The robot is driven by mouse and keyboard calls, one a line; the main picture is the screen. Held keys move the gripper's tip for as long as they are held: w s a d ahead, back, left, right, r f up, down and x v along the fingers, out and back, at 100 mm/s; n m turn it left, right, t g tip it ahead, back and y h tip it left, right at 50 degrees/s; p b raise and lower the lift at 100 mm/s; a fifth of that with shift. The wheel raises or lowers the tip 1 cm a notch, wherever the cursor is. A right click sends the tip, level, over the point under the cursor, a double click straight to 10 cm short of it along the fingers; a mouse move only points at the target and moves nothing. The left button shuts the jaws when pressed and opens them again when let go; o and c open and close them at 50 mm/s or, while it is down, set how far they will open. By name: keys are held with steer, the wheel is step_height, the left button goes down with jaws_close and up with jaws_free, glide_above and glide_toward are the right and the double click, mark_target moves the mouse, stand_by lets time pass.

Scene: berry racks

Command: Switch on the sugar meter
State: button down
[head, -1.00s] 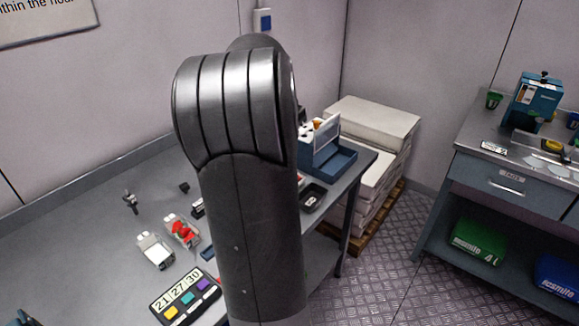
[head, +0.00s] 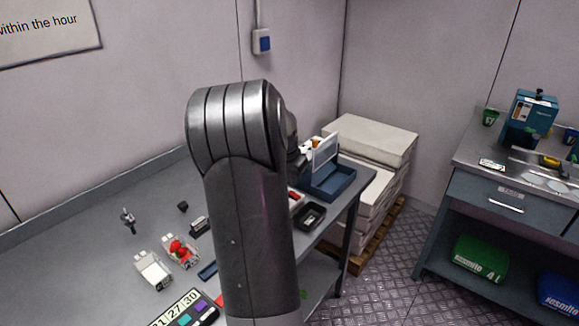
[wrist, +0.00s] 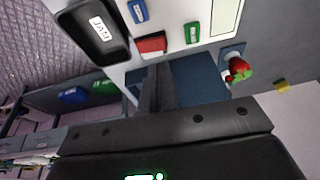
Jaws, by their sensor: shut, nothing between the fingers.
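I cannot tell for sure which thing is the sugar meter. A small dark device with a pale face (head: 199,226) lies on the left bench (head: 85,245), beside the strawberry punnet (head: 181,250). A blue machine (head: 528,118) stands on the right bench. My gripper (wrist: 158,72) shows in the wrist view with its fingers shut and empty, in front of a blue surface (wrist: 203,80). In the head view my arm hides the gripper and part of the left bench.
An open blue box (head: 328,182) stands at the bench's far end. A counter panel (head: 187,308) is near its front.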

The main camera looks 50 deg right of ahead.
mark_target(296, 194)
steer(key=shift+w+f, duration=0.15)
steer(key=shift+f, duration=0.65)
steer(key=shift+w+f, duration=0.15)
steer(key=shift+f, duration=0.65)
steer(key=shift+w+f+g, duration=0.15)
steer(key=shift+f+g, duration=0.1)
steer(key=shift+g, duration=0.05)
steer(key=shift+s, duration=0.2)
steer(key=shift+s+r, duration=0.2)
steer(key=shift+s, duration=0.45)
steer(key=shift+r, duration=0.1)
steer(key=s+d+v, duration=0.1)
steer(key=v, duration=1.2)
steer(key=shift+r, duration=0.5)
